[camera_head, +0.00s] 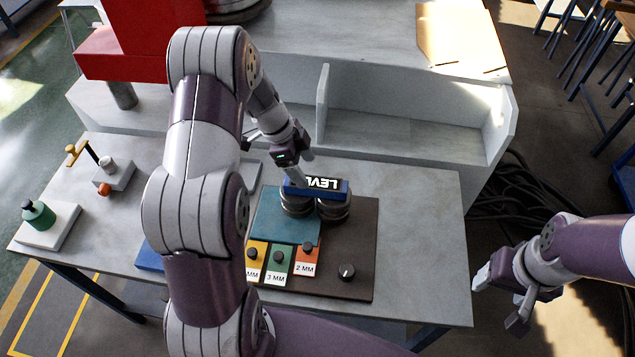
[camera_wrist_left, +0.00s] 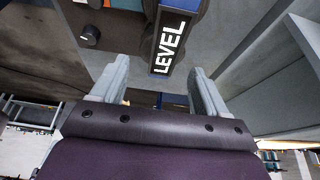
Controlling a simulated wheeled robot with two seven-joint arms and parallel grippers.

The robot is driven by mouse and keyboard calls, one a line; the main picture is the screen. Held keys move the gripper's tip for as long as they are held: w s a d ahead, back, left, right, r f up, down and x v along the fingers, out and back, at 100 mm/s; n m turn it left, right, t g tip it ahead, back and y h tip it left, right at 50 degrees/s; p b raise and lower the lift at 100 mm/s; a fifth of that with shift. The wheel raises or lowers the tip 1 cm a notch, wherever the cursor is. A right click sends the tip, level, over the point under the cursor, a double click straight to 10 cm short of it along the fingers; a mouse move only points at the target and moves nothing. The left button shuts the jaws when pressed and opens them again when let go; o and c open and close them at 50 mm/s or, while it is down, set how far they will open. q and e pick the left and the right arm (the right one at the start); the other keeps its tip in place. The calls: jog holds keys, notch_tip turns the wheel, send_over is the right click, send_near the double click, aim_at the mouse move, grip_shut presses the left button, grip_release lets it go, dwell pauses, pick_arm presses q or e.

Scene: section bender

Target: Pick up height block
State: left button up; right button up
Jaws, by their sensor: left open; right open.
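I cannot tell which is the height block. A blue bar marked LEVEL (camera_head: 316,188) lies across two round metal pieces behind them. My left gripper (camera_head: 295,165) is open just behind the bar. In the left wrist view the bar (camera_wrist_left: 168,40) shows ahead between the open fingers (camera_wrist_left: 158,88). My right gripper (camera_head: 500,298) is open and empty beyond the table's right edge.
The grey table (camera_head: 420,235) is clear at the right. A grey-walled machine bed (camera_head: 400,135) rises behind. My left arm hides the table's middle left.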

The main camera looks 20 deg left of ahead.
aim_at(316, 183)
pick_arm(q)
jog(key=p+x, duration=0.1)
jog(key=x, duration=0.1)
jog(key=p+x, duration=0.1)
jog(key=x, duration=0.2)
jog(key=p+x, duration=0.1)
jog(key=x, duration=0.1)
jog(key=shift+w+a+f+p, duration=0.1)
jog(key=shift+w+f+p, duration=0.15)
jog(key=shift+w+p, duration=0.1)
jog(key=shift+w+f, duration=0.1)
jog(key=shift+f, duration=0.25)
jog(key=shift+r, duration=0.1)
jog(key=c, duration=1)
grip_shut()
